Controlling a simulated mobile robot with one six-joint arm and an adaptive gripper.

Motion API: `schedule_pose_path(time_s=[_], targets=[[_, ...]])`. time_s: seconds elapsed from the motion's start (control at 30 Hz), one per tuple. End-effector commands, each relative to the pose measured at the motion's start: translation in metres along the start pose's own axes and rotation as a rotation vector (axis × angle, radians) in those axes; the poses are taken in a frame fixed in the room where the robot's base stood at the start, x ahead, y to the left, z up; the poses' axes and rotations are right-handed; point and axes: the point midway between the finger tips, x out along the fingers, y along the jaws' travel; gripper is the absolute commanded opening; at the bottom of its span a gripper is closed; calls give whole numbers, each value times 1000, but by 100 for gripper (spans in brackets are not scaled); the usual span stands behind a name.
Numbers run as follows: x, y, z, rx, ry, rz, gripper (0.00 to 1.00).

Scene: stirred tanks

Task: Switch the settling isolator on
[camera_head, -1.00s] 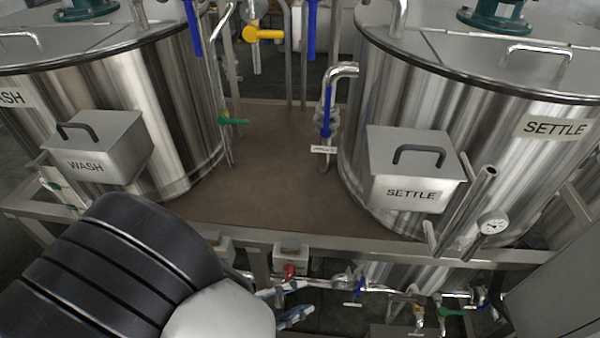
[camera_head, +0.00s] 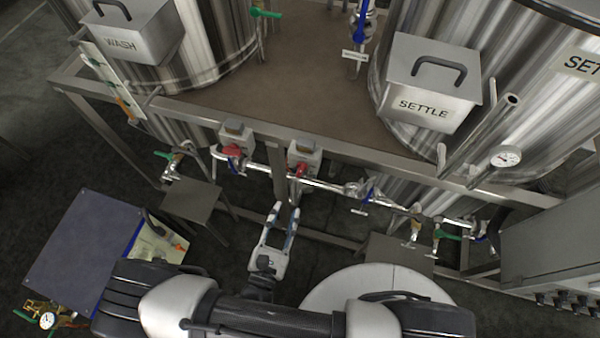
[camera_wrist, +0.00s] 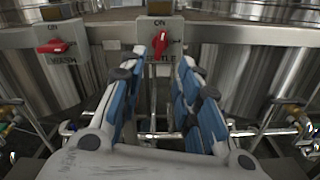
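The settling isolator is a grey box (camera_head: 305,157) on the front rail of the tank frame, with a red handle (camera_head: 301,170). In the wrist view its red handle (camera_wrist: 161,43) stands nearly upright, slightly tilted, below an "ON" mark. Its lower label is partly hidden by my fingers. My gripper (camera_head: 285,210) is open and empty, in front of and below the box in the head view. In the wrist view its blue-padded fingertips (camera_wrist: 164,64) frame the handle with no visible contact.
The wash isolator (camera_head: 236,132) is to the left; its red handle (camera_wrist: 53,46) lies about level. A pipe with valves (camera_head: 330,185) runs below the boxes. The SETTLE tank box (camera_head: 432,90) and a gauge (camera_head: 506,157) are to the right. A blue-topped cart (camera_head: 80,245) stands left.

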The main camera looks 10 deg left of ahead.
Motion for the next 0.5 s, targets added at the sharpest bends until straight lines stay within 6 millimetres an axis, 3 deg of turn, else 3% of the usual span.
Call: schedule_pose_path(time_s=[0.5], targets=[[101, -3, 1, 1, -1, -8, 31]])
